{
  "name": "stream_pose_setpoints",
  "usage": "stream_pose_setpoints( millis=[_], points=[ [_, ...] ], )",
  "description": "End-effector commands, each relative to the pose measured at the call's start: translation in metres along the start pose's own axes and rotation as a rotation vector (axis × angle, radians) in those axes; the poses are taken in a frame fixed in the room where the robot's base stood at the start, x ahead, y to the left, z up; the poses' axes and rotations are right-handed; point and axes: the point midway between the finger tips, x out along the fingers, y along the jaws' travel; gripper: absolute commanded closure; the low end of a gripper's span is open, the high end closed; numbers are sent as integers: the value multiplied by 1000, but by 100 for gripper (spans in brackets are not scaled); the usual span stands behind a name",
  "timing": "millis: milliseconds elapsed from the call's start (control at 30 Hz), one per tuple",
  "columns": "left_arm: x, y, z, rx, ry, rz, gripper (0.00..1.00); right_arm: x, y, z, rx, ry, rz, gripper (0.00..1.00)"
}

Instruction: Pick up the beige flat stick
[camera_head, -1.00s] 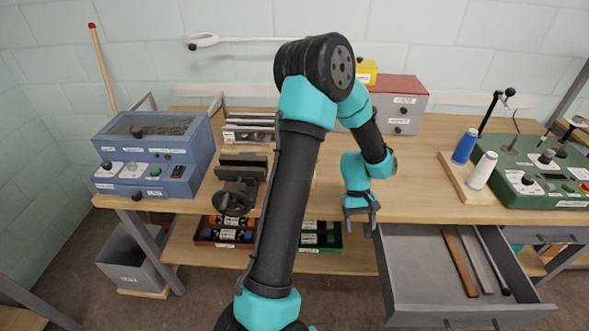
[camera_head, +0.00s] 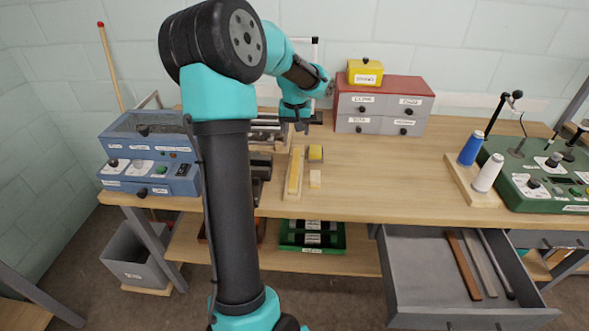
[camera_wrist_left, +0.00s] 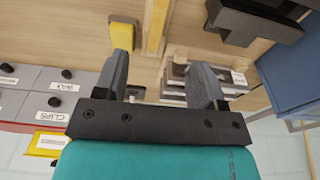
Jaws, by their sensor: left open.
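In the head view, a pale grey-beige flat stick (camera_head: 478,262) lies in the open grey drawer (camera_head: 415,262) at the lower right, between a brown flat stick (camera_head: 462,264) and a dark thin rod (camera_head: 496,263). My left gripper (camera_head: 300,126) is far from it, above the back of the table, left of the red-topped cabinet. In the left wrist view, the left gripper (camera_wrist_left: 161,68) is open with nothing between its fingers. My right gripper is not in view.
A wooden block with a yellow strip (camera_head: 294,174) and a small yellow piece (camera_head: 315,153) lie on the table below the left gripper. The labelled red-topped cabinet (camera_head: 385,83) stands at the back. The table's middle is clear.

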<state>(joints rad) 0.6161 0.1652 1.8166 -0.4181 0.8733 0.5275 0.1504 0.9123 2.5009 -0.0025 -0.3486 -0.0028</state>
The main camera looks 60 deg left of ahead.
Motion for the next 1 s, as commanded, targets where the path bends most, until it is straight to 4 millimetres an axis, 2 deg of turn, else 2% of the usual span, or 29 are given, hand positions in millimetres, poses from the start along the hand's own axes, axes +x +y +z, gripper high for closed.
stream_pose_setpoints(
  millis=[167, 700, 800, 1000],
  points=[
    [22, 0, 1, -1, -4, -2, 36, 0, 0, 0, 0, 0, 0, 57],
    [110, 0, 1, 1, -4, -1, 36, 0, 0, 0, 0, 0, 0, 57],
    [118, 0, 1, -1, -3, 0, 36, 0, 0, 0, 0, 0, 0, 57],
    [119, 0, 1, -1, -1, 1, 36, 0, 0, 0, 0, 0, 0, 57]
  ],
)
